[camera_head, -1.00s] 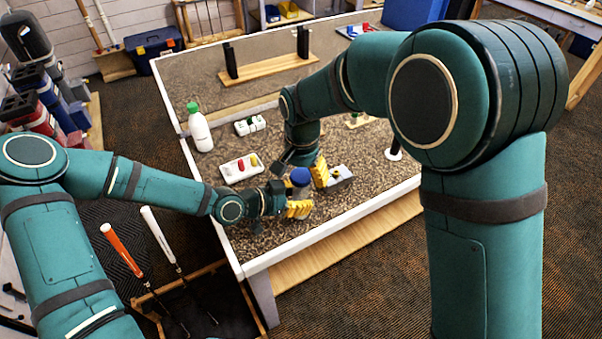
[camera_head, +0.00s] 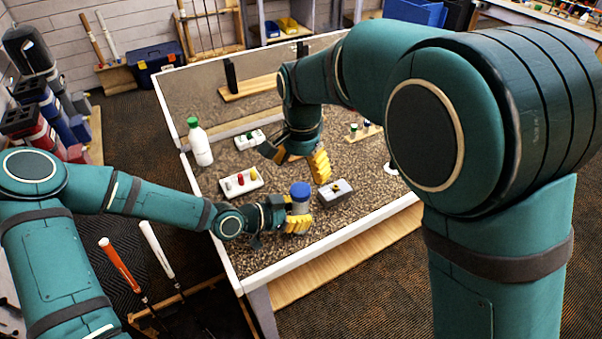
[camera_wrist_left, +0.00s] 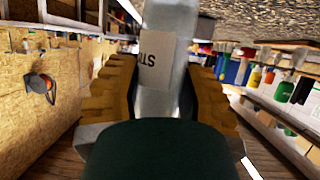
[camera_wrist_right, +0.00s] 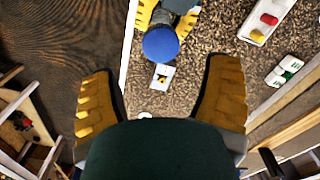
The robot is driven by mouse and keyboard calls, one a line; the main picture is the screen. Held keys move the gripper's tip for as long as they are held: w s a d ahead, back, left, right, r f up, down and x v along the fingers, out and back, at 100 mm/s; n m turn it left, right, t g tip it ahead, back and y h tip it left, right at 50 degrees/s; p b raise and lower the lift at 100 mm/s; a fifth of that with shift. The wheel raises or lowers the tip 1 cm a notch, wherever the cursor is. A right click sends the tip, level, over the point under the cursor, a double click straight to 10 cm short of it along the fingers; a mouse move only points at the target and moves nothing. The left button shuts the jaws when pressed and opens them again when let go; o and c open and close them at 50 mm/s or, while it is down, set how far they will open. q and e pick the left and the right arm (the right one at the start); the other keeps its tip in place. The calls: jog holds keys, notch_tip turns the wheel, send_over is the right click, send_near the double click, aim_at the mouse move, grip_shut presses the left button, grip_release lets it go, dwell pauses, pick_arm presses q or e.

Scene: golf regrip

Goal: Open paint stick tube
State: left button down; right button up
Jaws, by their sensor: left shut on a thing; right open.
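The paint stick tube has a blue cap (camera_head: 300,190) and a grey body (camera_head: 299,207). In the left wrist view its clear-grey body (camera_wrist_left: 165,60) carries a pale label with partly readable letters. My left gripper (camera_head: 298,224) is shut around the tube's body and holds it upright near the bench's front. My right gripper (camera_head: 301,158) is open and empty, above the tube and apart from it. In the right wrist view the cap (camera_wrist_right: 160,44) is on top of the tube, beyond the open fingers (camera_wrist_right: 160,98). Much of the body is hidden by the left fingers.
A grey box (camera_head: 336,193) sits right of the tube. A white tray with coloured pieces (camera_head: 240,182), a small white tray (camera_head: 250,140) and a white bottle with a green cap (camera_head: 200,145) are farther left. The bench's white edge (camera_head: 330,237) runs along the front.

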aim_at(301, 189)
jog(key=shift+r+m, duration=0.3)
jog(key=shift+f, duration=3.9)
jog(key=c, duration=1.3)
jog(key=shift+n, duration=1.6)
jog(key=o, duration=1.3)
jog(key=shift+c, duration=0.2)
